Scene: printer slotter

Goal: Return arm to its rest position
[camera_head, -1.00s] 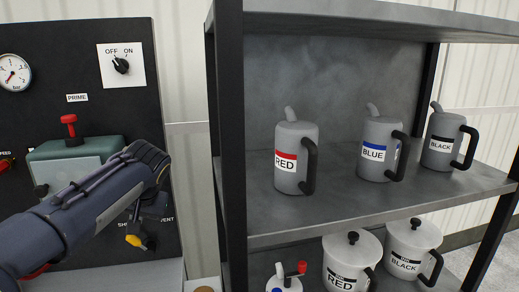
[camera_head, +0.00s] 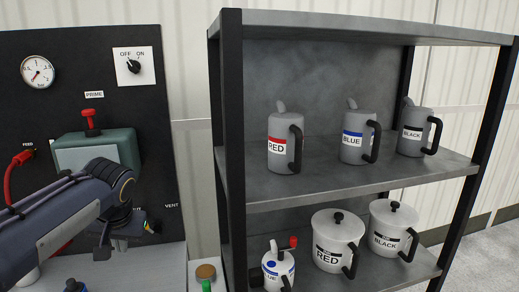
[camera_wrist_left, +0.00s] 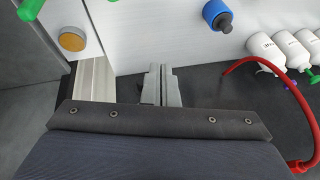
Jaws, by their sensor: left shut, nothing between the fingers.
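My left arm (camera_head: 60,215) comes in from the left in the head view, in front of the black panel. Its wrist is bent downward, and my left gripper (camera_head: 104,248) hangs below it, partly hidden by the arm. In the left wrist view, my left gripper (camera_wrist_left: 158,85) has its two grey fingers together with nothing between them. It is apart from the things around it. My right gripper is not in view.
The black panel (camera_head: 165,110) has a gauge, an OFF/ON knob (camera_head: 134,66) and a green box (camera_head: 125,142). A shelf (camera_head: 232,150) with labelled jugs and lidded pots stands right. A blue-capped thing (camera_wrist_left: 217,14), white bottles (camera_wrist_left: 290,45) and red hose (camera_wrist_left: 285,78) lie near the gripper.

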